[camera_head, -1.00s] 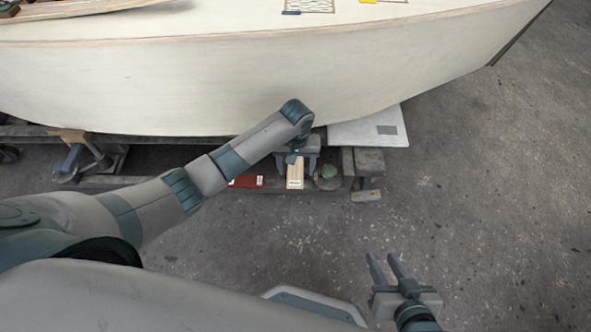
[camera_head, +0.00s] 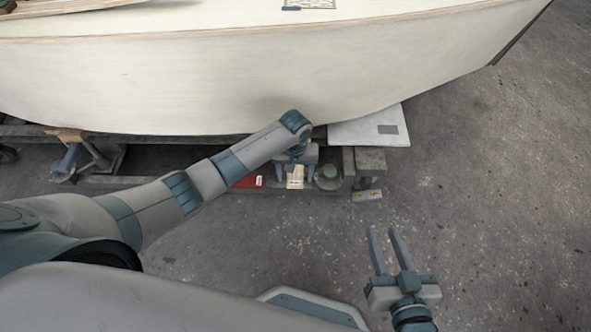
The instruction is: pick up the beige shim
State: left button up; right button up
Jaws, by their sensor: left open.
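The beige shim (camera_head: 295,183) lies low under the hull's edge, on the timber cradle. Its far part is hidden by my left gripper. My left gripper (camera_head: 296,178) is open, pointing down, with its fingers on either side of the shim; I cannot tell whether they touch it. My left arm reaches in from the left and covers part of the area. My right gripper (camera_head: 386,240) is open and empty over the floor at lower right, well apart from the shim.
A red block (camera_head: 248,182) lies just left of the shim. A round green-grey object (camera_head: 327,177) sits just to its right. The pale plywood hull (camera_head: 180,85) overhangs close behind. A white board (camera_head: 362,130) lies at right. The floor at right is clear.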

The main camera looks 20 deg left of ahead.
pick_arm(q)
jog(key=shift+f, duration=0.25)
pick_arm(e)
jog(key=shift+w+a+r, duration=0.1)
jog(key=shift+r, duration=0.25)
pick_arm(q)
jog(key=c, duration=1.2)
jog(key=shift+r, duration=0.15)
